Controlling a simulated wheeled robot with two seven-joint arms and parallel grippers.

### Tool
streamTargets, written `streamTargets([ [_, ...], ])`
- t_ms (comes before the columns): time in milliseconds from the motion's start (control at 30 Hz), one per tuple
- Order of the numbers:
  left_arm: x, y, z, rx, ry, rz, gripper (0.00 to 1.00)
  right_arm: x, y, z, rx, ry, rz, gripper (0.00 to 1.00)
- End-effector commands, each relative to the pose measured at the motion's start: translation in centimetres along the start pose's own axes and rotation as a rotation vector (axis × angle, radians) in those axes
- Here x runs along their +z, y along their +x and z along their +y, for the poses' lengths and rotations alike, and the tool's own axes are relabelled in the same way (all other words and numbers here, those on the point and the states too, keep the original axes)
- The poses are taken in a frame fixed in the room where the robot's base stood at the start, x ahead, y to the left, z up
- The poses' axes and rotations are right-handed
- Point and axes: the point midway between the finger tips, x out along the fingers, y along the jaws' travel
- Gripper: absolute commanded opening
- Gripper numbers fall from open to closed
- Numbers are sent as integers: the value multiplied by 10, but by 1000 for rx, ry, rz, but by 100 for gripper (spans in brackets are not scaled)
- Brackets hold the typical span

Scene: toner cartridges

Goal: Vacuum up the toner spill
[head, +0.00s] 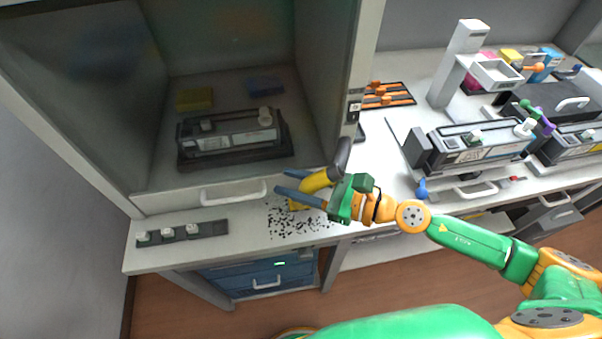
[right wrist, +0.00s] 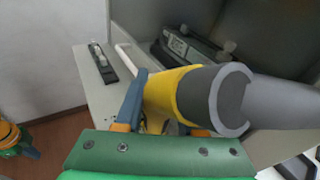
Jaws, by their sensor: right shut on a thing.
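The toner spill (head: 293,222) is a scatter of black specks on the pale bench top, in front of the open cabinet. My right gripper (head: 281,182) is over the back edge of the spill, shut on a yellow and grey handheld vacuum (head: 318,181). The vacuum's yellow body and round grey end (right wrist: 232,98) fill the middle of the right wrist view. A small yellow part (head: 297,205) shows below the fingers; I cannot tell whether it belongs to the vacuum. The arm hides some of the spill's right side. My left gripper is not in view.
A toner cartridge (head: 232,138) sits inside the cabinet above a white handle (head: 234,191). A dark strip with white knobs (head: 181,233) lies left of the spill. Cartridges (head: 480,143) and an orange-handled tool tray (head: 388,95) stand on the right bench. Bench between strip and spill is clear.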

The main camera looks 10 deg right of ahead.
Motion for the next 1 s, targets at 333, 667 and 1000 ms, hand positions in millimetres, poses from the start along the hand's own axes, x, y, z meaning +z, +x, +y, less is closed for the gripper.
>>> streamTargets([
  [333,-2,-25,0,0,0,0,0,8,16,11,1,0,-1,0],
  [667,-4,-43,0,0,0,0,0,11,32,24,2,1,-1,0],
  [1000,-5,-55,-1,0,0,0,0,13,47,34,2,-1,0,0],
])
